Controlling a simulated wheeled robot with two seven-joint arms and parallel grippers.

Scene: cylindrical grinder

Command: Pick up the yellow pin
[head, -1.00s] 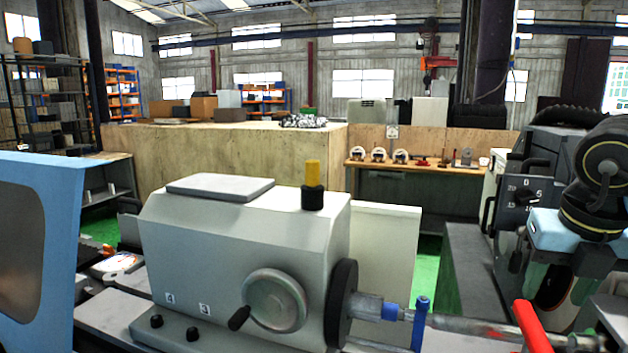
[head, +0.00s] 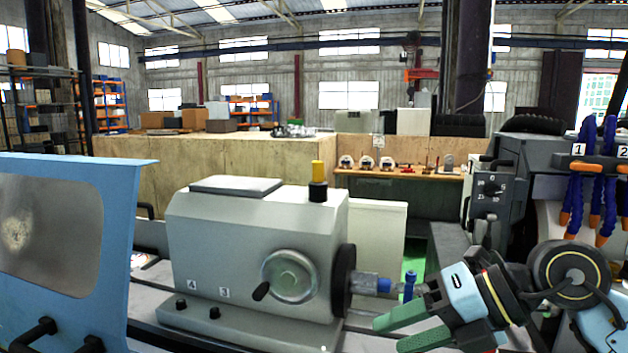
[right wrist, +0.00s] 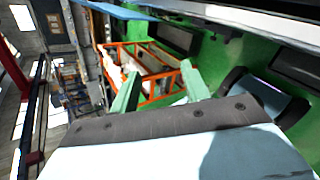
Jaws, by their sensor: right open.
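The yellow pin (head: 318,172) stands upright in a black collar (head: 318,191) on top of the grey headstock housing (head: 260,228), near its right end. My right gripper (head: 386,335) is at the lower right of the head view, below and to the right of the pin, well apart from it. Its green fingers are spread and empty. In the right wrist view the two fingers (right wrist: 160,90) also stand apart with nothing between them. The pin does not show in that view. My left gripper is not in view.
A handwheel (head: 289,277) and a black disc with a blue-ended shaft (head: 370,285) are on the housing's front and right. A blue door panel (head: 120,250) stands at the left. Blue coolant hoses (head: 590,180) hang at the right. Air above the housing is clear.

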